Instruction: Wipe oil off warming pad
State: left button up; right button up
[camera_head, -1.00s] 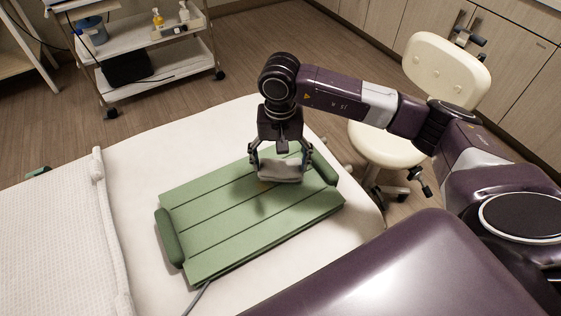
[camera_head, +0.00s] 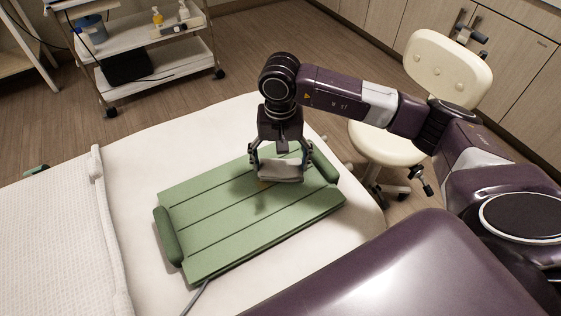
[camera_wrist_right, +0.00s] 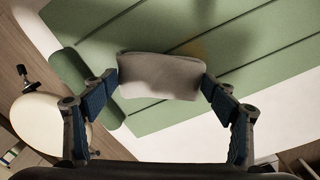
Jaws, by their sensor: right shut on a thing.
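The green warming pad (camera_head: 235,225) lies flat on the white bed, with seams along it and a rolled bolster at each end. It fills much of the right wrist view (camera_wrist_right: 110,30). My right gripper (camera_head: 281,172) is over the pad's far right part, pointing down. It is shut on a folded white cloth (camera_head: 280,170), which shows between both fingers in the right wrist view (camera_wrist_right: 160,77). The cloth is at or just above the pad; contact is unclear. A yellowish-brown oil mark (camera_wrist_right: 195,48) shows beside the cloth. My left gripper is not in view.
The white bed (camera_head: 135,170) has free room left of the pad, up to a textured towel (camera_head: 50,240). A grey cord (camera_head: 196,297) leaves the pad's near edge. A cream chair (camera_head: 445,75) stands right of the bed. A trolley with bottles (camera_head: 150,45) stands at the back left.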

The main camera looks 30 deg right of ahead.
aim_at(262, 174)
jog(key=shift+a, duration=0.15)
jog(key=shift+s+a+b, duration=0.1)
jog(key=shift+a+b, duration=0.3)
jog(key=shift+a, duration=1.9)
jog(key=shift+a, duration=0.15)
jog(key=shift+a+b, duration=0.35)
jog(key=shift+a, duration=0.75)
jog(key=shift+s+a+b, duration=0.1)
jog(key=shift+a+b, duration=0.2)
jog(key=shift+a, duration=0.95)
